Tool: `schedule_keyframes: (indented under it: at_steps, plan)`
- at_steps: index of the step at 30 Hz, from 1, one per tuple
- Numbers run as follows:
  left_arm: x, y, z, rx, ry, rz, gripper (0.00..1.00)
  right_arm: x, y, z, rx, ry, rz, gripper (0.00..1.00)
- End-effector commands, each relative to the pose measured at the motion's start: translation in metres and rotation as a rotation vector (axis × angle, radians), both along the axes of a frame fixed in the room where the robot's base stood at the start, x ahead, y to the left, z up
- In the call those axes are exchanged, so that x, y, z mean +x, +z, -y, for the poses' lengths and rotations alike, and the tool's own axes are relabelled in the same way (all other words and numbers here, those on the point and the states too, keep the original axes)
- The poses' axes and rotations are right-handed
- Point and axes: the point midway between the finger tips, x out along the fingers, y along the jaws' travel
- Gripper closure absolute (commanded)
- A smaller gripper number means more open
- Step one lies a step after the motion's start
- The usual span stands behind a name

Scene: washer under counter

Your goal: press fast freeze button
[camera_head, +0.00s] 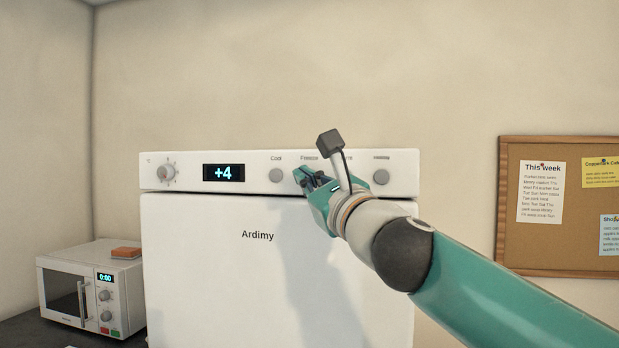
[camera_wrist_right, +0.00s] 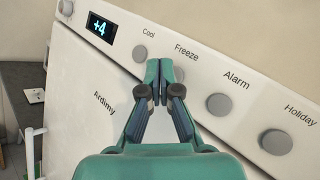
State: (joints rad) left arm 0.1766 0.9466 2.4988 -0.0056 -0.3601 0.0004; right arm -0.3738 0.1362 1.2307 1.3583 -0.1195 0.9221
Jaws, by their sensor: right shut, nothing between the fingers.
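A white Ardimy appliance (camera_head: 215,250) has a control panel along its top with a round dial (camera_head: 167,172), a display (camera_head: 223,173) reading +4 and a row of grey buttons. The Cool button (camera_head: 276,175) and the rightmost button (camera_head: 381,177) show in the head view. My right gripper (camera_head: 302,176) is shut and empty at the panel under the Freeze label (camera_head: 309,158). In the right wrist view its fingertips (camera_wrist_right: 158,67) hide most of the Freeze button. I cannot tell whether they touch it. The Alarm button (camera_wrist_right: 219,104) and Holiday button (camera_wrist_right: 276,142) are to their right. My left gripper is not in view.
A white microwave (camera_head: 62,290) with an orange-brown block (camera_head: 126,253) on top stands on the dark counter at left. The wall above the appliance is clear.

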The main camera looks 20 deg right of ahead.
Motion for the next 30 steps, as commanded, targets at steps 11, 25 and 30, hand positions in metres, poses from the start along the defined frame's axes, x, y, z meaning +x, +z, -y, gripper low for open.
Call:
schedule_keyframes:
  at_steps: [11,25,30]
  plan:
    - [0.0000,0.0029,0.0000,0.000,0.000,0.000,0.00,0.0053,0.0009,0.0037,-0.001,-0.001,-0.001,1.00]
    - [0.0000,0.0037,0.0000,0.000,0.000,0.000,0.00,0.0078,0.0010,0.0057,0.000,-0.001,0.000,1.00]
    - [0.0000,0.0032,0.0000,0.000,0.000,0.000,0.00,0.0065,0.0009,0.0050,0.000,-0.001,0.000,1.00]
